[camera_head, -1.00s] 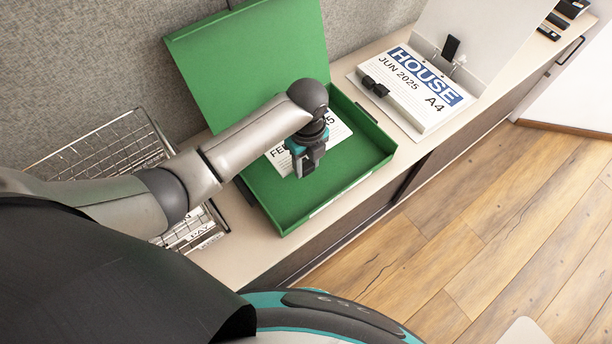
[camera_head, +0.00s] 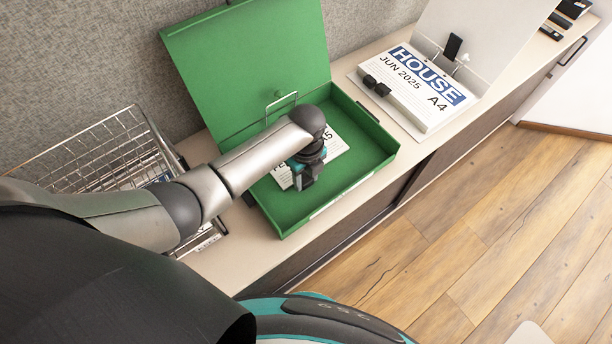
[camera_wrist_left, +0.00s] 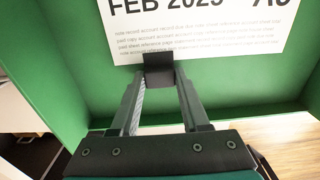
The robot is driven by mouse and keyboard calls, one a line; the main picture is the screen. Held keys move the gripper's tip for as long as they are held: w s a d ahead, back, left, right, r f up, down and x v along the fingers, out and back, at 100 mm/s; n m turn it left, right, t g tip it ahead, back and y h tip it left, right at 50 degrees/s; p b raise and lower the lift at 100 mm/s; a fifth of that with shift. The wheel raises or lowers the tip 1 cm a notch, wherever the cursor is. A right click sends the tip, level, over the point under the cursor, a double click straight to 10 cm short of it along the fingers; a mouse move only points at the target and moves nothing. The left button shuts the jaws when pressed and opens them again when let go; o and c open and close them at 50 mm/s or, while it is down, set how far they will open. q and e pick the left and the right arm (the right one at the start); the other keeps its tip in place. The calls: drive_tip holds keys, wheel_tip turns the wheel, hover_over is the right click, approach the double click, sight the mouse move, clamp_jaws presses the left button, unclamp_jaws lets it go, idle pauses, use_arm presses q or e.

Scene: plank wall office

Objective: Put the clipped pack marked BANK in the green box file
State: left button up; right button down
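The green box file (camera_head: 372,163) stands open on the counter, its lid (camera_head: 245,70) tilted back to the wall. My left gripper (camera_head: 302,184) is inside the box's outline, fingers closed on a black clip (camera_wrist_left: 158,66) at the edge of a white pack (camera_head: 334,148). In the left wrist view the pack (camera_wrist_left: 200,35) reads FEB 2025 and a partly cut-off size mark. The word BANK is not visible; my arm covers part of the pack. The pack is over the box floor; I cannot tell whether it touches it. My right gripper is not in view.
A wire basket (camera_head: 95,150) with papers stands left of the box. A clipped pack marked HOUSE (camera_head: 425,85) lies on an open file to the right. Small dark items (camera_head: 560,20) sit at the far right. A wire lever (camera_head: 281,103) stands in the box.

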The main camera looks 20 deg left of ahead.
use_arm(q)
drive_tip(key=o, duration=0.4)
drive_tip(key=shift+r, duration=0.1)
wheel_tip(320, 180, up, 12)
drive_tip(key=p, duration=0.3)
drive_tip(key=shift+p, duration=0.3)
